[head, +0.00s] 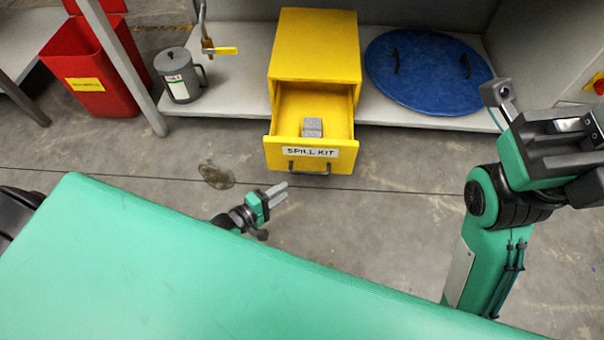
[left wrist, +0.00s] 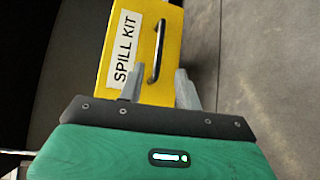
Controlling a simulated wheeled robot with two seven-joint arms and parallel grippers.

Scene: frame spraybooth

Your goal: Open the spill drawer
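The yellow spill drawer (head: 335,158) is pulled out of its yellow cabinet (head: 316,46), with its inside showing. Its front has a "SPILL KIT" label and a dark bar handle (head: 308,169). Grey blocks (head: 312,127) lie inside. My left gripper (head: 283,193) is open and empty, below and in front of the drawer, apart from the handle. In the left wrist view the handle (left wrist: 158,50) lies beyond the gap between the fingertips (left wrist: 158,84). My right gripper (head: 575,128) is raised at the right edge; its fingers are not clear.
A blue round lid (head: 428,72) and a grey can (head: 179,76) flank the cabinet on the grey low shelf (head: 235,72). A red bin (head: 92,80) stands at the left. A brass tap with a yellow lever (head: 222,51) hangs nearby.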

